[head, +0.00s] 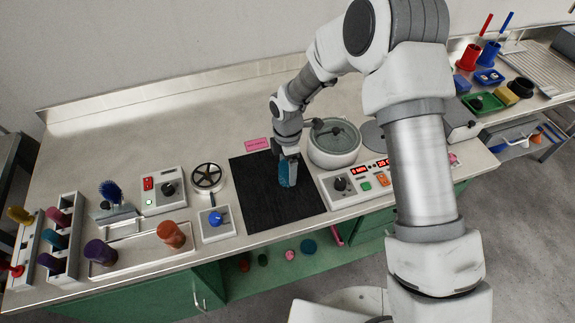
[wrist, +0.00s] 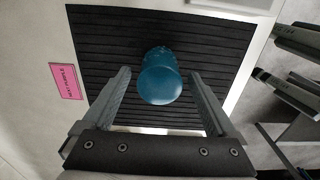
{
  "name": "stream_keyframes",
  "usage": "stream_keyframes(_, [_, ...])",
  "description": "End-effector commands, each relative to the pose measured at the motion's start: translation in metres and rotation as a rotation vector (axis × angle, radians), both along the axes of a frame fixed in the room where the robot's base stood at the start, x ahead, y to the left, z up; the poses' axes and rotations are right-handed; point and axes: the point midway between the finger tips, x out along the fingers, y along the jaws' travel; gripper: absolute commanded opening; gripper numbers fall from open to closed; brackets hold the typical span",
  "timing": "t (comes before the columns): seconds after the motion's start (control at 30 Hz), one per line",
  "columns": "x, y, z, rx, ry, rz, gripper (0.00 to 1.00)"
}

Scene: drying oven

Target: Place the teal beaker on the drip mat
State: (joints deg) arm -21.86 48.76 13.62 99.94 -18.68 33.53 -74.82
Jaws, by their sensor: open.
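The teal beaker (head: 284,175) is on the black ribbed drip mat (head: 262,205) in the head view. In the wrist view the beaker (wrist: 160,78) shows between the two fingers, over the mat (wrist: 100,45), with dark mat visible around it. My gripper (head: 289,160) is above the beaker in the head view. In the wrist view my gripper (wrist: 162,78) is open, with a gap between each finger and the beaker. The beaker's base is hard to see.
A pink label (head: 256,144) lies behind the mat. A round water bath (head: 334,146) and a control panel (head: 358,182) stand to the right. A small tray with a blue knob (head: 216,219) and a tray with an orange-brown beaker (head: 171,234) are to the left.

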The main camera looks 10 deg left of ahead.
Motion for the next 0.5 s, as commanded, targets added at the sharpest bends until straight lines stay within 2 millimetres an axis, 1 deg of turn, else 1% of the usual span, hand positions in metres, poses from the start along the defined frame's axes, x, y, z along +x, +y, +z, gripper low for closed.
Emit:
stream_keyframes(0.17, [0.0, 0.0, 0.001, 0.0, 0.0, 0.0, 0.92])
stream_keyframes(0.27, [0.0, 0.0, 0.007, 0.0, 0.0, 0.0, 0.92])
stream_keyframes(0.37, [0.001, 0.0, 0.02, 0.002, -0.003, -0.001, 0.92])
stream_keyframes(0.47, [0.001, 0.0, 0.04, 0.002, -0.005, -0.001, 0.92])
stream_keyframes(0.5, [0.002, 0.001, 0.05, 0.003, -0.005, -0.001, 0.92])
